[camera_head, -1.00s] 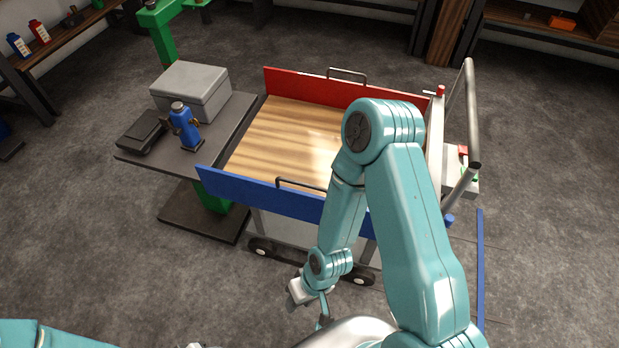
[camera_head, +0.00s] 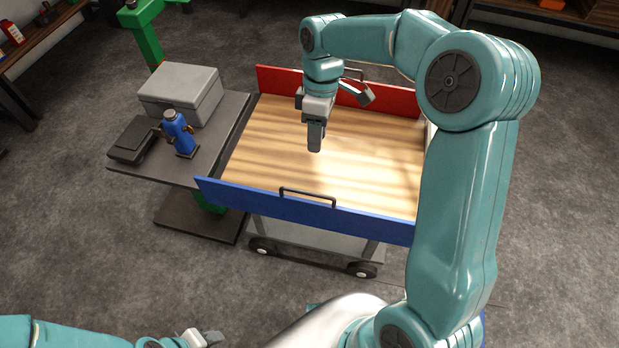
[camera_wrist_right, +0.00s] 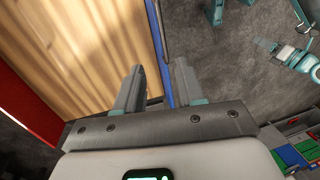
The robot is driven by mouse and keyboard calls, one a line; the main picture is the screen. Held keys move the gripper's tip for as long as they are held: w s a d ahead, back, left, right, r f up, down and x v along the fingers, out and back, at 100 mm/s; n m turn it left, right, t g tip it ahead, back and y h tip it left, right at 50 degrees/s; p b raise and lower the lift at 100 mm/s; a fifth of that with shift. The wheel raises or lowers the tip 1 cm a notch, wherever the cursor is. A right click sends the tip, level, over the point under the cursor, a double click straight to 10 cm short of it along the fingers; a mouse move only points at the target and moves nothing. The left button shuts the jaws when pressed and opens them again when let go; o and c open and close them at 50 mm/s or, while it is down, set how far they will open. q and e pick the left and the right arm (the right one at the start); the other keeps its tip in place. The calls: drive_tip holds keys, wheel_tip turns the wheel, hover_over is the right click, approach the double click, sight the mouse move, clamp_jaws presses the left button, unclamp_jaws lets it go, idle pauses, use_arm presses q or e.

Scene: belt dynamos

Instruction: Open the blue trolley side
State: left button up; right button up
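The trolley's blue side (camera_head: 245,199) stands up along the near edge of the wooden bed (camera_head: 265,150). A dark bar handle (camera_head: 307,196) is on it. In the right wrist view the blue side (camera_wrist_right: 163,50) shows as a thin strip beside the bed, in line with the gap between my fingers. My right gripper (camera_head: 317,140) points down over the bed, beyond the blue side and apart from its handle. Its fingers (camera_wrist_right: 158,88) are parted with nothing between them. My left gripper (camera_head: 208,339) is low at the bottom edge, partly cut off, its fingers unclear.
A red side (camera_head: 277,80) with a handle stands along the far edge. Left of the trolley, a dark table (camera_head: 205,155) holds a grey box (camera_head: 180,95), a blue bottle-like object (camera_head: 180,135) and a black device (camera_head: 135,142). Floor in front of the trolley is clear.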

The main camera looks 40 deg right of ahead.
sight(315, 194)
drive_tip(key=s+f, duration=0.1)
drive_tip(key=f, duration=0.4)
drive_tip(key=s+a+f, duration=0.1)
drive_tip(key=f, duration=0.4)
drive_tip(key=s+a+f, duration=0.1)
drive_tip(key=f, duration=0.4)
drive_tip(key=shift+a+f, duration=0.15)
drive_tip(key=shift+f, duration=0.2)
drive_tip(key=shift+w, duration=0.1)
clamp_jaws()
